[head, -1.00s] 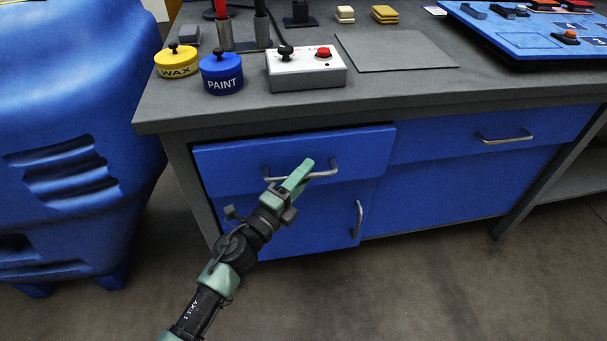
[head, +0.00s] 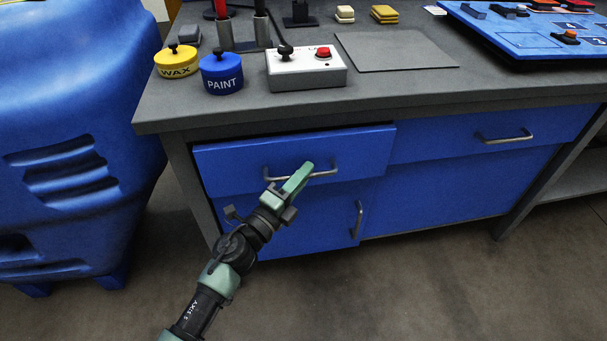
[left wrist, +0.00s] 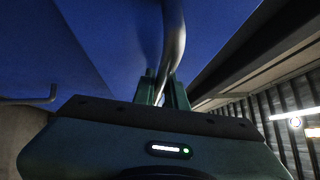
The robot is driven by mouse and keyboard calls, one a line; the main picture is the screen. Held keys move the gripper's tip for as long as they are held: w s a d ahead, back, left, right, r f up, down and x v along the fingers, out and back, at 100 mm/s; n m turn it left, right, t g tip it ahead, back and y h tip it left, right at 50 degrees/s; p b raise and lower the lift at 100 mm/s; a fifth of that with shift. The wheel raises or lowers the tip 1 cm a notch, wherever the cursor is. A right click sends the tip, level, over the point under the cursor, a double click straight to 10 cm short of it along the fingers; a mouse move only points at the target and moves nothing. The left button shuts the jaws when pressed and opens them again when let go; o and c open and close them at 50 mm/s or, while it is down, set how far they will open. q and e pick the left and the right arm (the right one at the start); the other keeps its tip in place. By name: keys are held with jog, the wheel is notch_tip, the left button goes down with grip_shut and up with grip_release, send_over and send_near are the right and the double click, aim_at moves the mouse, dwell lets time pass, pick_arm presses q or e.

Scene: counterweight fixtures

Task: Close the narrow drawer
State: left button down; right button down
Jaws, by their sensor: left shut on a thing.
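The narrow drawer (head: 228,165) is the blue front at the upper left of the workbench. It stands slightly proud of the bench, with a dark gap along its top edge. Its metal bar handle (head: 325,173) runs across the front. My left gripper (head: 303,173) is at the middle of this handle, its green fingers shut on the bar. In the left wrist view the handle (left wrist: 174,35) passes between the fingertips (left wrist: 162,85). My right gripper is not in view.
A wider blue drawer (head: 440,140) with its own handle is to the right. A cabinet door (head: 330,215) is below. The benchtop (head: 420,92) carries paint and wax tins and a control box (head: 305,70). A large blue machine (head: 70,130) stands at the left.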

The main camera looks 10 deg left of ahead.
aim_at(299, 165)
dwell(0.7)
pick_arm(q)
jog(key=w, duration=0.2)
jog(key=w+a, duration=0.1)
jog(key=shift+w+a, duration=0.1)
jog(key=shift+w, duration=0.25)
jog(key=shift+a, duration=0.1)
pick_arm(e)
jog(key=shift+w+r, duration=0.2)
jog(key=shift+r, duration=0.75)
pick_arm(q)
jog(key=c, duration=1.5)
grip_release()
jog(key=shift+w, duration=0.1)
jog(key=shift+o, duration=0.2)
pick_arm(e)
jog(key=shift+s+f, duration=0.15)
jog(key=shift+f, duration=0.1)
